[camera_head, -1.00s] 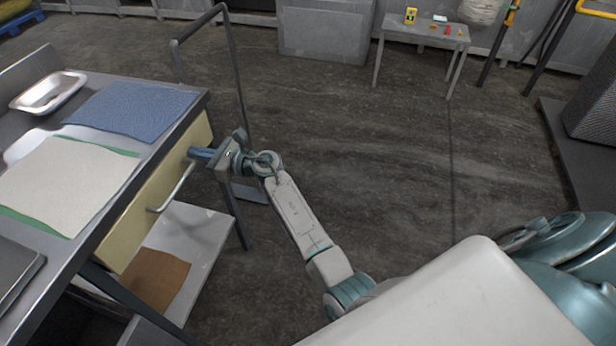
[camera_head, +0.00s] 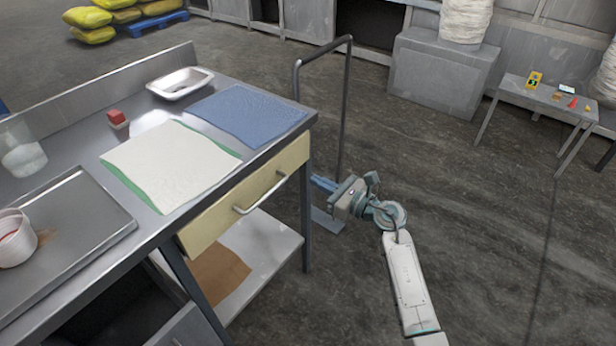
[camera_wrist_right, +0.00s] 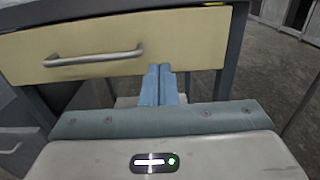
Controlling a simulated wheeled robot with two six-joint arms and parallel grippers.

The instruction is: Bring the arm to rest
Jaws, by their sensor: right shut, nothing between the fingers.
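My right gripper (camera_head: 322,184) is shut and empty, its blue fingers together, just right of the workbench's front corner in the head view. The closed fingers also show in the right wrist view (camera_wrist_right: 158,85), pointing towards the cream drawer (camera_wrist_right: 90,50), which is shut. In the head view the drawer (camera_head: 225,210) has a metal bar handle (camera_head: 262,195). The fingers are apart from the handle. My left gripper is not in view.
A small table (camera_head: 545,98) stands far right.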

